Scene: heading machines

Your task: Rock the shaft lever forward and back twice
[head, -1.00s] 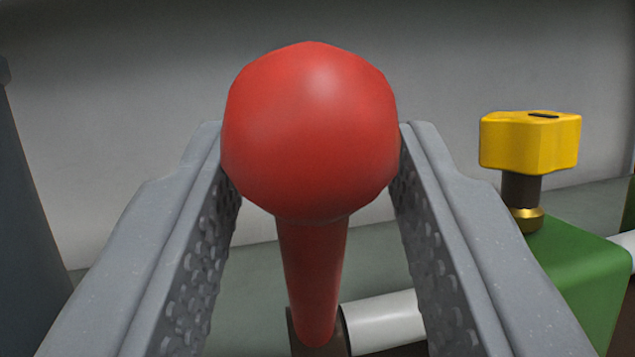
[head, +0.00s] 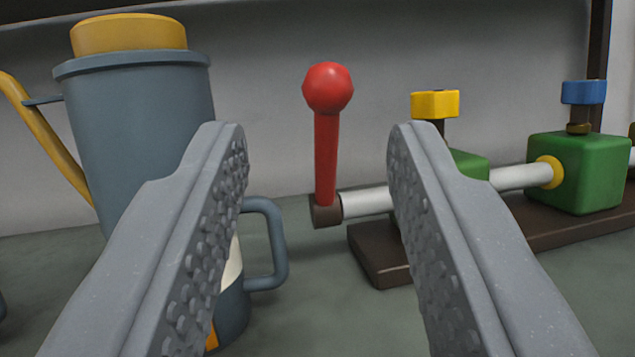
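The shaft lever (head: 326,155) is a red stick with a round red knob on top, standing close to upright. Its foot sits in a dark brown hub on the near left end of a white shaft (head: 522,177). My gripper (head: 318,140) is open and empty. Its two grey fingers are spread wide, and the lever shows between them, farther off and touching neither finger. The right finger hides part of the shaft and of a green block.
A blue-grey jug (head: 140,120) with a yellow lid and handles stands close at the left, partly behind the left finger. Green blocks (head: 580,170) with a yellow knob (head: 434,104) and a blue knob (head: 583,92) stand on a brown base (head: 380,265). A grey wall rises behind.

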